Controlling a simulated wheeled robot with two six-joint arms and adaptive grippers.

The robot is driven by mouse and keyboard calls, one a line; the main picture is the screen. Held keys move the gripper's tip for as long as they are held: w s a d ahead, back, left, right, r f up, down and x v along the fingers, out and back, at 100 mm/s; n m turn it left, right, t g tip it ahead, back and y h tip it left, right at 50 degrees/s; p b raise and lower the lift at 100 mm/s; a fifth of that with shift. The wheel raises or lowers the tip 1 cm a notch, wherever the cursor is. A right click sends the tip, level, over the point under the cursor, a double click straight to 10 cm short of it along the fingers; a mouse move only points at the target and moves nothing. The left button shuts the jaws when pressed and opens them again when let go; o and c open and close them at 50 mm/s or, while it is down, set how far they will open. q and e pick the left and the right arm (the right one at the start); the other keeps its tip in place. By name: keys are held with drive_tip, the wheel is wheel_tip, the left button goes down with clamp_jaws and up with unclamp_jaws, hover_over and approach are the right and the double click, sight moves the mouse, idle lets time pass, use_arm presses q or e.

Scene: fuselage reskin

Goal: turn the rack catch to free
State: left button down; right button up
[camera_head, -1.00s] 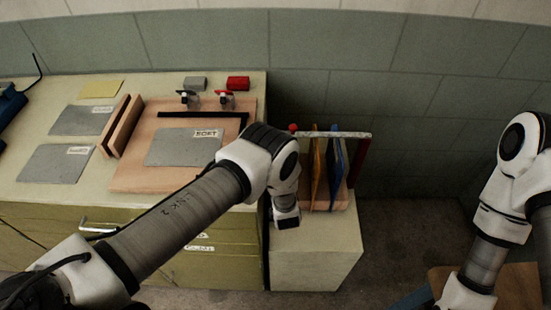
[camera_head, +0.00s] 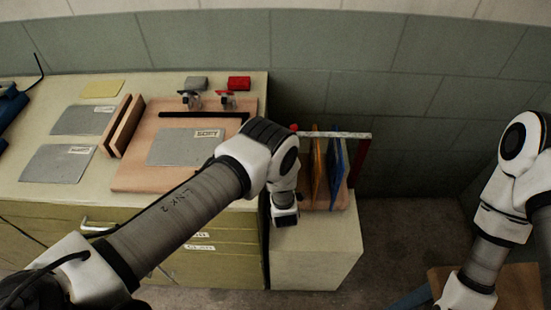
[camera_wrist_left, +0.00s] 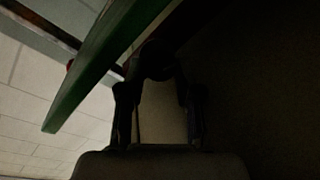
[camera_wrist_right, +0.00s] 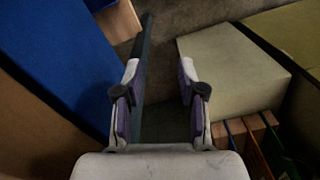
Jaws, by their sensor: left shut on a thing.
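The rack (camera_head: 352,135) stands on a pale block right of the workbench and holds several upright coloured sheets. A small red knob (camera_head: 294,127) shows at its top left. My left arm reaches to the rack's left side; its gripper fingers are hidden in the head view. In the left wrist view my left gripper (camera_wrist_left: 160,75) is shut on a dark round piece (camera_wrist_left: 157,58), which seems to be the rack catch. The picture is too dark to tell which way the catch points. My right gripper (camera_wrist_right: 158,88) is open and empty, away from the rack.
A green sheet (camera_wrist_left: 100,65) slants close beside the left fingers. The workbench (camera_head: 45,205) carries grey sheets, a wooden board (camera_head: 130,178), two small clamps and red and grey blocks. A blue surface (camera_wrist_right: 50,60) lies left of my right gripper.

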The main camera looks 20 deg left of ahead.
use_arm(q)
drive_tip(key=c, duration=1.1)
unclamp_jaws()
drive_tip(key=shift+f, duration=0.1)
